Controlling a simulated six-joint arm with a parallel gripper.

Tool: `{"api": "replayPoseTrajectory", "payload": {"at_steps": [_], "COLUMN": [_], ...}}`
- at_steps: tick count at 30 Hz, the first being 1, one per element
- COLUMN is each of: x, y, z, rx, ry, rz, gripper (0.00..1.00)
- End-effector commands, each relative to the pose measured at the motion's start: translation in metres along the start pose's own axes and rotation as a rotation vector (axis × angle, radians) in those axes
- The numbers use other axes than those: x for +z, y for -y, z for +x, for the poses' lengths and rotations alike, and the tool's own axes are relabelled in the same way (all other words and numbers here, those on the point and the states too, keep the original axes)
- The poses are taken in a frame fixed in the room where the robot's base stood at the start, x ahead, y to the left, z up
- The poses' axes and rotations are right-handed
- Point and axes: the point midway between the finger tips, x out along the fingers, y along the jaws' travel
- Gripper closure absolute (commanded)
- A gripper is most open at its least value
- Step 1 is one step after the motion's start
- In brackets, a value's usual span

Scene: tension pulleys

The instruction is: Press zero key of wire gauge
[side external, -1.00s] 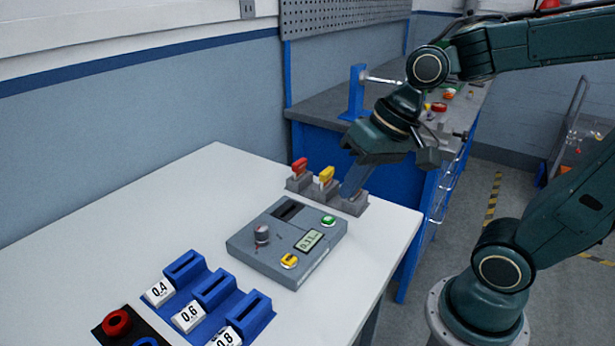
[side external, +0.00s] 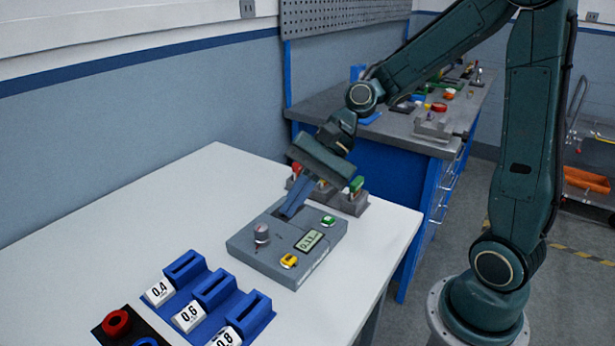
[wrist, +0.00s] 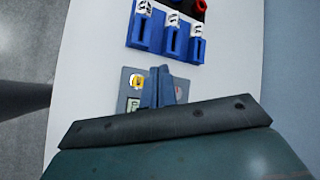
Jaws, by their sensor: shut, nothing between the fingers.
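The wire gauge (side external: 272,255) is a grey box on the white table, with a small display (side external: 309,240), a slot and a knob (side external: 262,233). It has a yellow key (side external: 289,261) at the front and a green key (side external: 328,221) at the right; their markings are too small to read. My gripper (side external: 287,214) is shut and empty, its blue-grey fingers slanting down over the slot at the back of the gauge and hiding much of it. I cannot tell if the tips touch. In the wrist view the fingers (wrist: 162,78) show beside the yellow key (wrist: 137,80).
Grey holders (side external: 350,205) with red, yellow and green pieces stand behind the gauge, partly hidden by my gripper. Blue slotted blocks (side external: 214,290) labelled 0.4, 0.6 and 0.8 stand at front left. The table's left part is clear. A blue workbench stands behind.

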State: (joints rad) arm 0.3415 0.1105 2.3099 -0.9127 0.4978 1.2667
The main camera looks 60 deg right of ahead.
Motion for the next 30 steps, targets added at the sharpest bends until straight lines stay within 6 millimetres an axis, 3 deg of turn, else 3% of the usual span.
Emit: {"api": "replayPoseTrajectory", "payload": {"at_steps": [20,30], "x": [-0.003,-0.012], "y": [0.002,-0.008], "z": [0.004,0.018], "rx": [-0.016,-0.015], "ry": [0.03,0.032], "rz": [0.055,0.057], "gripper": [1.0,1.0]}}
